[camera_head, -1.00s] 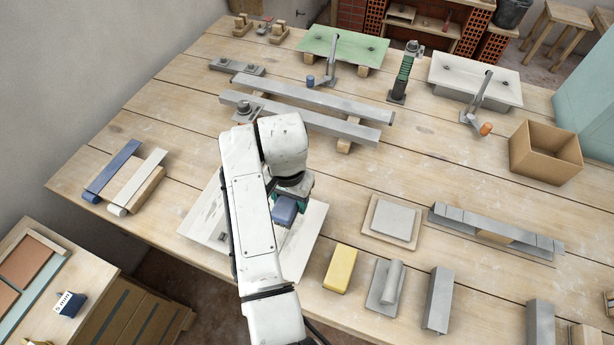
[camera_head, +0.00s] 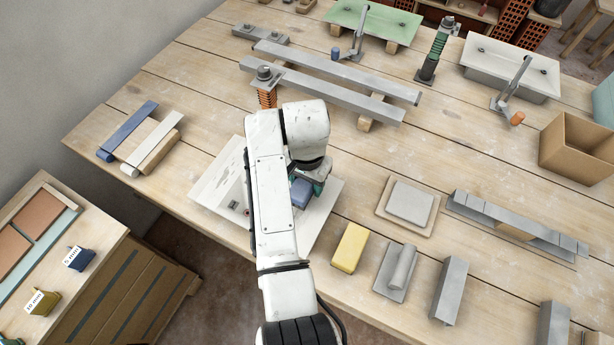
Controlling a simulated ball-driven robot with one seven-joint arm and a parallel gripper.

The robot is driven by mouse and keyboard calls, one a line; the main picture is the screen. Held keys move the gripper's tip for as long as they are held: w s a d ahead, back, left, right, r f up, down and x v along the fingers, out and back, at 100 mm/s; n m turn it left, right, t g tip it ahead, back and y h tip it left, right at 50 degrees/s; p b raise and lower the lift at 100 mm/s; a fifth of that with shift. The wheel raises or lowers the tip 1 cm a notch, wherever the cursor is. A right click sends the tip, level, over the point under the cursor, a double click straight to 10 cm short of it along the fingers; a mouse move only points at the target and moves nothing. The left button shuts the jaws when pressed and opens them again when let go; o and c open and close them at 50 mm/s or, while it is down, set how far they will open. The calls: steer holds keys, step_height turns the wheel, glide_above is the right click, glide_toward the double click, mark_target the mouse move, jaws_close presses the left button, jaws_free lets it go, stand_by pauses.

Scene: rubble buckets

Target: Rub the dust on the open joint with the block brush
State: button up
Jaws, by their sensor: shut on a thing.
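My gripper (camera_head: 309,184) is shut on a blue block (camera_head: 301,193), which appears to be the block brush. My arm comes in from the bottom and hides much of the gripper and its fingers. The block is over a pale grey-white board (camera_head: 215,187) at the bench's front edge. I cannot tell whether it touches the board. Small dark and reddish marks show on the board left of my arm. No dust or open joint can be made out for certain; my arm covers the middle of the board.
The wooden bench (camera_head: 190,95) holds a yellow block (camera_head: 350,248), a grey trowel-like tool (camera_head: 396,272) and grey bars (camera_head: 335,90). A cardboard box (camera_head: 578,150) stands at the right. A lower side table with terracotta tiles (camera_head: 45,208) and labelled blocks (camera_head: 79,258) is at the left.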

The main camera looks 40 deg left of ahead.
steer(key=shift+s+f, duration=0.1)
steer(key=shift+f, duration=0.65)
steer(key=shift+s+d+r+p, duration=0.2)
steer(key=shift+s+r+p, duration=0.1)
steer(key=shift+s+p, duration=0.65)
steer(key=s, duration=0.1)
steer(key=s+p, duration=0.1)
steer(key=s, duration=0.1)
steer(key=shift+s+d+f, duration=0.1)
steer(key=shift+d+f, duration=0.2)
steer(key=shift+d, duration=0.1)
steer(key=shift+s+d, duration=0.2)
steer(key=shift+s, duration=0.5)
steer(key=shift+f, duration=0.55)
steer(key=shift+w+a+f+b, duration=0.15)
steer(key=shift+w+a+b, duration=0.1)
steer(key=shift+w+b, duration=0.7)
steer(key=shift+w+a+f+b, duration=0.15)
steer(key=shift+w+b, duration=0.45)
steer(key=shift+w, duration=0.6)
